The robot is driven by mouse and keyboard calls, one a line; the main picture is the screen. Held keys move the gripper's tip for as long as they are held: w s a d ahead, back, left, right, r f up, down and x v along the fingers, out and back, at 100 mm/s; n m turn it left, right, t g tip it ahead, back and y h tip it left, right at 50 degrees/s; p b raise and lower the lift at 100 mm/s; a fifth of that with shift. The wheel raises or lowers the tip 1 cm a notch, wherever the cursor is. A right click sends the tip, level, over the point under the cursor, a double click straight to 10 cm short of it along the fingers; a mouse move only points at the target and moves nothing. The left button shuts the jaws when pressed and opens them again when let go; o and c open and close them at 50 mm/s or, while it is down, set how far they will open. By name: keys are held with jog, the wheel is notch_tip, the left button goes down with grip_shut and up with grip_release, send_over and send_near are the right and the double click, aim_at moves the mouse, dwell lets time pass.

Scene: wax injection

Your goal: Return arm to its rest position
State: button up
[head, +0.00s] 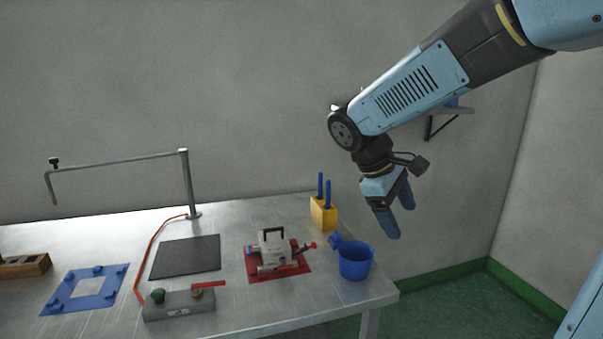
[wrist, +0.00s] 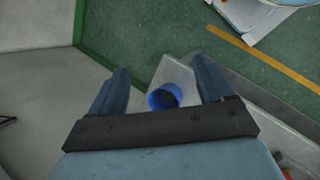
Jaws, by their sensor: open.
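My arm reaches in from the upper right of the head view, in front of the wall. My gripper (head: 398,213) hangs with its blue fingers pointing down, to the right of and above the blue bucket (head: 355,262). In the wrist view my gripper (wrist: 160,85) has its two fingers spread wide with nothing between them. The blue bucket (wrist: 165,97) shows below and beyond the fingers, at the table's corner, apart from them.
The metal table (head: 240,303) bears a grey device on a red mat (head: 303,264), a yellow block with blue rods (head: 324,214), a black mat (head: 185,257), a control box (head: 179,305) and a metal post (head: 187,185). A wall shelf (head: 450,112) is behind my arm. Green floor (head: 450,300) lies right.

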jog(key=s+d+r+m+t+y, duration=0.1)
jog(key=s+d+m+t+y, duration=0.1)
jog(key=s+m, duration=0.3)
jog(key=s+d+r+m+t+y, duration=0.2)
jog(key=s+m+t+y, duration=0.1)
jog(key=s, duration=0.4)
jog(key=shift+s+m+y, duration=0.3)
jog(key=shift+s+m, duration=0.05)
jog(key=shift+m, duration=0.55)
jog(key=shift+r, duration=0.1)
